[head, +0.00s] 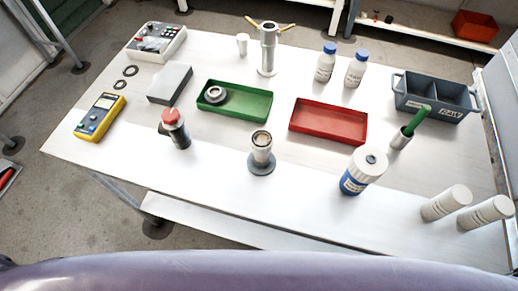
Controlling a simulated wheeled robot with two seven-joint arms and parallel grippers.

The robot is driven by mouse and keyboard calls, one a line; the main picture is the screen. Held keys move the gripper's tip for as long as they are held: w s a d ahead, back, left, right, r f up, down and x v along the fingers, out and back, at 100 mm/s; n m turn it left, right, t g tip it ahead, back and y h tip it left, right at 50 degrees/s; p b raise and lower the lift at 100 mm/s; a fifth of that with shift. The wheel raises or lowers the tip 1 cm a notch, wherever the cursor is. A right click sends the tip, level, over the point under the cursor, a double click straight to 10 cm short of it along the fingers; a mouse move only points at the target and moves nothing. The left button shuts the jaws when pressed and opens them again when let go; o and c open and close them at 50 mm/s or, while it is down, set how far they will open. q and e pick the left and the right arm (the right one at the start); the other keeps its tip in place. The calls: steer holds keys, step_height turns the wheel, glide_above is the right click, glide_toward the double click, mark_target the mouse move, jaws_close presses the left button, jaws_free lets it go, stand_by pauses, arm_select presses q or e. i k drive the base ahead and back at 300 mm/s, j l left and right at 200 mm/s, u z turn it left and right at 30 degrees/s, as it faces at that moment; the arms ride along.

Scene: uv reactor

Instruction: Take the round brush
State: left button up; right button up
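A green handle (416,121), which looks like that of the round brush, leans out of a small grey metal cup (400,139) on the right part of the table. It is tilted, with its upper end toward the upper right. Its lower end is hidden inside the cup, so no bristles show. The cup stands just in front of the dark grey divided bin (408,102). Neither of my grippers is in view.
On the white table (215,188), a red tray (300,133) is left of the cup. A blue-labelled jar (353,185) stands in front, with two white cylinders (447,203) (487,214) at the right corner. Two blue-capped bottles (326,66) (356,70) stand behind. The front left is clear.

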mark_target(426, 109)
steer(key=z, duration=1.25)
steer(key=k, duration=0.1)
